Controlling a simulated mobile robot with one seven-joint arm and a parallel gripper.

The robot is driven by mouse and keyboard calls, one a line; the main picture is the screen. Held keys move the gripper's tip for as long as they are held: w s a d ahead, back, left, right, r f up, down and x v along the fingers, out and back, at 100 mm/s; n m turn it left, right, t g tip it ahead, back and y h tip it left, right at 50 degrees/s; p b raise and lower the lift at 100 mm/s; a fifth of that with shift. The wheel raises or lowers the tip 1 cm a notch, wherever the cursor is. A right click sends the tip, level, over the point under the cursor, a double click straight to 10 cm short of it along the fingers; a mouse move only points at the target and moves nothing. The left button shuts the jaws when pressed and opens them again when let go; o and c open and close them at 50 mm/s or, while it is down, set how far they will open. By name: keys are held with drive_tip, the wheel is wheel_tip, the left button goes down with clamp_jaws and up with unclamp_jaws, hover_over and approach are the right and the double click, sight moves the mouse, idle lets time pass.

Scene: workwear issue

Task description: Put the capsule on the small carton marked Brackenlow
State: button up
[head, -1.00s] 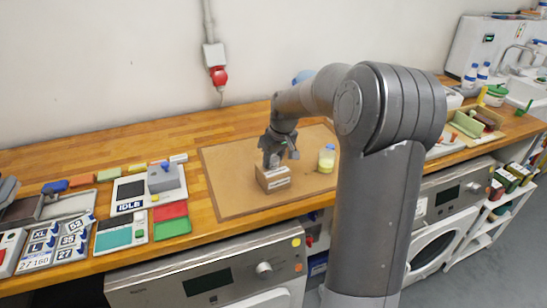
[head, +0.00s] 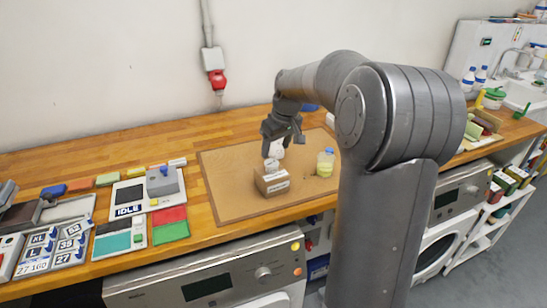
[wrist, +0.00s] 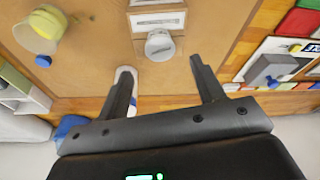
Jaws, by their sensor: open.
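The small carton (head: 264,187) is a brown box with a white label on its front, standing on the brown mat; the print is too small to read. It also shows at the top of the wrist view (wrist: 137,22). The capsule, small and whitish with a round end (wrist: 160,45), appears to rest on top of the carton in the head view (head: 271,164). My gripper (wrist: 168,75) is open, its fingers apart and clear of the capsule. In the head view my gripper (head: 281,140) hangs above and behind the carton.
A jar of yellow contents with a blue cap (head: 326,162) stands right of the carton. A white object (wrist: 125,76) lies partly behind one finger. Trays, size labels and a grey device (head: 162,181) fill the left of the counter. The mat's left part (head: 222,180) is clear.

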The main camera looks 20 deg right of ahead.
drive_tip(key=s+a+r+h, duration=0.1)
drive_tip(key=s+a+r, duration=0.4)
drive_tip(key=s+r, duration=0.25)
drive_tip(key=s+a+f+m+t, duration=0.1)
drive_tip(key=s+a, duration=0.3)
drive_tip(key=s, duration=0.8)
drive_tip(key=s+a+f+m+t, duration=0.1)
drive_tip(key=s+a+f+m, duration=0.1)
drive_tip(key=s, duration=1)
drive_tip(key=shift+s+a+f+m+t, duration=0.15)
drive_tip(key=shift+a+f+m+t, duration=0.2)
drive_tip(key=shift+a, duration=0.5)
